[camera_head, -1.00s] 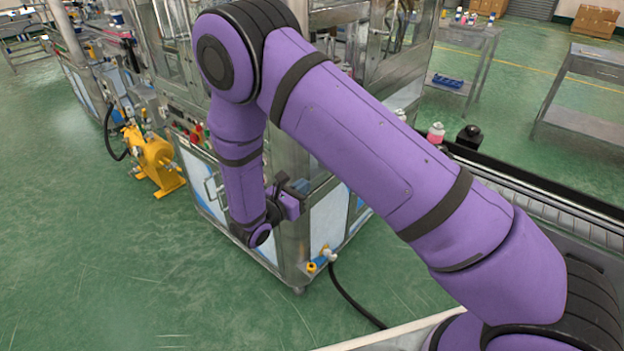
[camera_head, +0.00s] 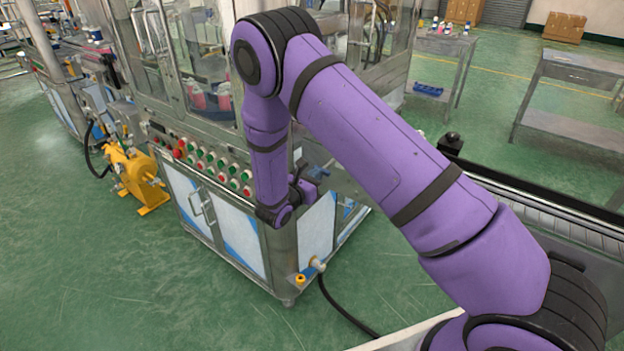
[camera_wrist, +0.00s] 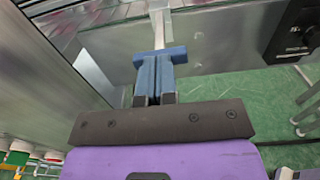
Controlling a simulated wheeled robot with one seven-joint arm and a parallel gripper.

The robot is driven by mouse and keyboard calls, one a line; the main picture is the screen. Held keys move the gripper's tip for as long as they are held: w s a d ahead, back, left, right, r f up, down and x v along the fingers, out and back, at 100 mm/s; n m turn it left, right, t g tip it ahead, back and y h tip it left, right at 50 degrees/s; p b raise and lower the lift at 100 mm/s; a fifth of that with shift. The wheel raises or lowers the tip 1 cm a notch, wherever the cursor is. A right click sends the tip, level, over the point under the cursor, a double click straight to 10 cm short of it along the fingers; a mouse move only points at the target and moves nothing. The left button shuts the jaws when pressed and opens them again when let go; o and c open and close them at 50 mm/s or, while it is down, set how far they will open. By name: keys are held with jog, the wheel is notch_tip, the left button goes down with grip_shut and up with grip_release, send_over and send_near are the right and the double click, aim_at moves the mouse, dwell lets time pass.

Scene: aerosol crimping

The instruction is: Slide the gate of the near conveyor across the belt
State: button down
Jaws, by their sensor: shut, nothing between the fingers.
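My gripper (camera_wrist: 160,58) shows in the wrist view with its two blue fingertips together and nothing between them. A narrow metal bar (camera_wrist: 158,30) stands just beyond the tips; I cannot tell whether they touch it, nor whether it is part of the gate. The conveyor (camera_head: 585,232) runs along the right side, partly behind my arm. I cannot clearly pick out its gate in the head view.
The machine cabinet (camera_head: 228,228) with a row of buttons (camera_head: 212,165) stands close behind my wrist. A yellow pump (camera_head: 138,178) is on the floor to its left. A black cable (camera_head: 345,312) runs across the floor. A dark box (camera_wrist: 293,32) is at the wrist view's upper right.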

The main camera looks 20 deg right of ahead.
aim_at(329, 163)
jog(key=x, duration=0.6)
jog(key=shift+w+d, duration=0.25)
jog(key=shift+d, duration=0.1)
jog(key=shift+d+r, duration=0.1)
